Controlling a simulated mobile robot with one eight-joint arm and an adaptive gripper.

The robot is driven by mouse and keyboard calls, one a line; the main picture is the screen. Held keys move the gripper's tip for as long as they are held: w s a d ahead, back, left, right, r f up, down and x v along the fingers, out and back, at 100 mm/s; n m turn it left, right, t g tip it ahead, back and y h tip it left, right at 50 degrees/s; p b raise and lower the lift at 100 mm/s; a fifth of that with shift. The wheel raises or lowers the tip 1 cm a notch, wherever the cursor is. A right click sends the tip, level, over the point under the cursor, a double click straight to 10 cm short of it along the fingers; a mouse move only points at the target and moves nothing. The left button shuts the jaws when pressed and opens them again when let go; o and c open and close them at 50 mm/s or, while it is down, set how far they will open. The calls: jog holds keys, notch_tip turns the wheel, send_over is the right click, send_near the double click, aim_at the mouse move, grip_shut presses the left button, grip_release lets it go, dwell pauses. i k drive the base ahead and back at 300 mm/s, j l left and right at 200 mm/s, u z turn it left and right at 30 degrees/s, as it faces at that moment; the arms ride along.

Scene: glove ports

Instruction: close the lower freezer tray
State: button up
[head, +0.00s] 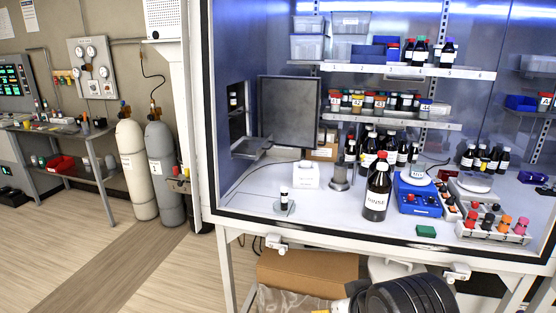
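A small freezer (237,122) is set in the left wall of the enclosed cabinet, and its dark grey door (289,112) stands open to the right. The lower freezer tray (251,148) sticks out of the opening, near the bottom, below the level of a small bottle (233,100) inside. The inside of the tray is too small to make out. My gripper is not in view. A dark rounded part at the bottom edge seems to be mine, well apart from the tray.
A white box (306,174), a small vial on a stand (284,201) and a large dark bottle (377,191) stand on the cabinet floor. Shelves with bottles and bins hang behind. The cabinet floor just in front of the freezer is clear. A cardboard box (306,272) sits below.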

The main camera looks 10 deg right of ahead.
aim_at(246, 147)
jog(key=k+l+u, duration=0.1)
jog(key=k+l, duration=0.15)
jog(key=i+j+z, duration=0.1)
jog(key=i+j, duration=0.15)
jog(key=i, duration=0.3)
jog(key=i+j+z, duration=0.15)
jog(key=i+j, duration=0.15)
jog(key=i, duration=0.25)
jog(key=i+j+z, duration=0.1)
jog(key=i+j, duration=0.25)
jog(key=i, duration=0.2)
jog(key=i+l, duration=0.15)
jog(key=i, duration=0.25)
jog(key=z, duration=0.05)
